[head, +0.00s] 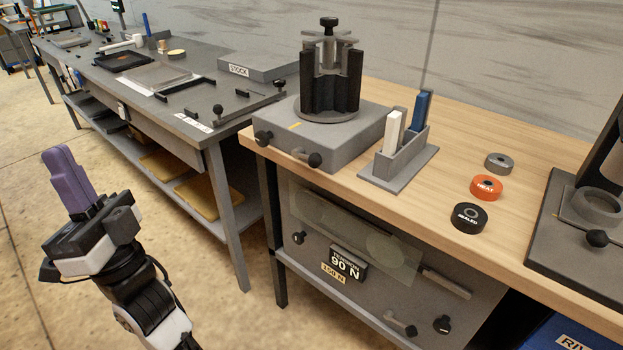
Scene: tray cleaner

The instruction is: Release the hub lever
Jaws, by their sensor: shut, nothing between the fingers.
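The hub (331,92), a dark upright fixture with several black posts, stands on a grey base box (345,137) at the left end of the wooden bench. Grey arms (330,40) cross its top under a black knob (329,22). A black knob on a short shaft (314,159) and another black knob (263,137) stick out of the box's front. I cannot tell which part is the hub lever. My gripper (57,153), with purple fingers, is shut and empty at the lower left, over the floor, well apart from the hub.
A grey holder (398,170) with a white and a blue piece stands right of the box. Black (468,218), orange (486,187) and grey (499,163) rings lie on the wooden bench (420,205). A grey workbench (180,110) stands behind left. The floor between is clear.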

